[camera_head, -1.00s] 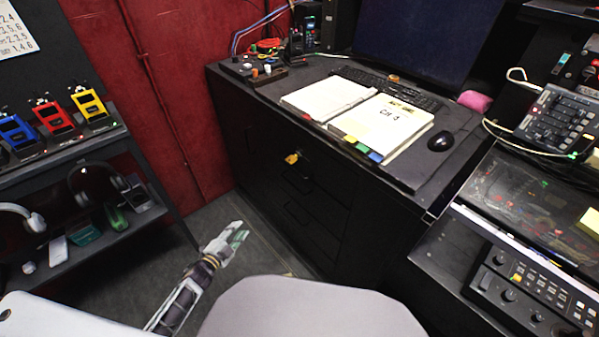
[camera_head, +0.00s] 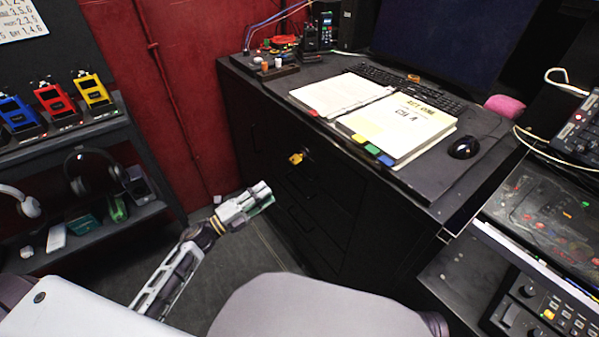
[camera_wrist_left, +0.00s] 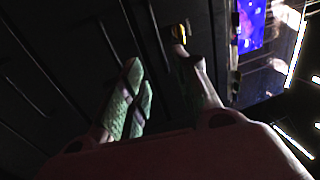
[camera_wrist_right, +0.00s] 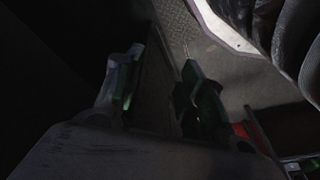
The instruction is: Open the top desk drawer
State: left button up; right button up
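The black desk (camera_head: 235,115) has a column of dark drawers in its front. The top drawer (camera_head: 318,180) looks closed, and a yellow key-like item (camera_head: 296,158) sticks out near its upper edge. That yellow item also seems to show in the left wrist view (camera_wrist_left: 179,32).
Open books (camera_head: 405,125), a keyboard and a mouse (camera_head: 464,147) lie on the desktop. A shelf (camera_head: 75,235) with headphones and coloured devices stands at left. A control panel (camera_head: 545,305) is at right. Floor between shelf and desk is clear.

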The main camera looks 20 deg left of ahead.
aim_at(298, 171)
pick_arm(q)
jog(key=shift+w, duration=0.1)
jog(key=shift+b+x, duration=0.6)
jog(key=shift+x, duration=6.05)
jog(key=shift+w+d, duration=0.1)
jog(key=shift+d, duration=0.05)
pick_arm(e)
jog(key=shift+w+a+r, duration=0.1)
jog(key=shift+r, duration=0.35)
jog(key=shift+w+a+r, duration=0.1)
jog(key=shift+r, duration=0.35)
jog(key=shift+r, duration=0.1)
pick_arm(q)
grip_shut()
pick_arm(e)
jog(key=shift+s+f, duration=0.1)
jog(key=shift+f, duration=0.2)
